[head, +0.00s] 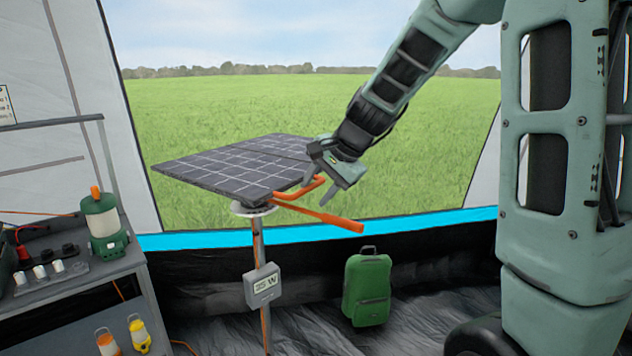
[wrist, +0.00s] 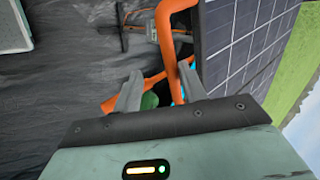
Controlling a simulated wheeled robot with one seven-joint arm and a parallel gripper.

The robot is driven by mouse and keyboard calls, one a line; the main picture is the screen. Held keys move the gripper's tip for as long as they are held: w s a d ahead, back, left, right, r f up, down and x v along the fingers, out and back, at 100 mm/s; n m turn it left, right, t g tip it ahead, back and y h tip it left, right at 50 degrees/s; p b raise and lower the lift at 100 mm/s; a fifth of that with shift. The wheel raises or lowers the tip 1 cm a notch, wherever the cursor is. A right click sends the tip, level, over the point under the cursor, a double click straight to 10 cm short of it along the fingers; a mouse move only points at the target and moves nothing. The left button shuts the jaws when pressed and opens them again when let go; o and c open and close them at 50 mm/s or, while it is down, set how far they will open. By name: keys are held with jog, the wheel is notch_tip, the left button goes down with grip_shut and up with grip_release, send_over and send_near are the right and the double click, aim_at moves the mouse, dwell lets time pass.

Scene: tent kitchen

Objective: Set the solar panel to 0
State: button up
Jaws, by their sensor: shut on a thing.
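The dark solar panel (head: 225,170) sits tilted on a post by the tent's opening. An orange handle (head: 335,220) sticks out from its near right side. A grey meter box (head: 263,286) on the post shows a small number with a W, too small to read surely. My gripper (head: 319,190) is at the panel's right edge, shut on the orange handle. In the wrist view the orange handle (wrist: 166,40) runs down between the two fingers (wrist: 160,88), and the panel (wrist: 235,45) is to the right. The exact contact is partly hidden.
A grey shelf (head: 85,272) with a green lantern (head: 102,222) and small bottles stands at the left. A green suitcase (head: 367,290) stands on the floor right of the post. The floor between post and suitcase is clear.

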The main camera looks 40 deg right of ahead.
jog(key=shift+s, duration=0.1)
jog(key=p+v, duration=0.1)
jog(key=v, duration=1.6)
jog(key=shift+r+p, duration=0.2)
jog(key=shift+p, duration=0.15)
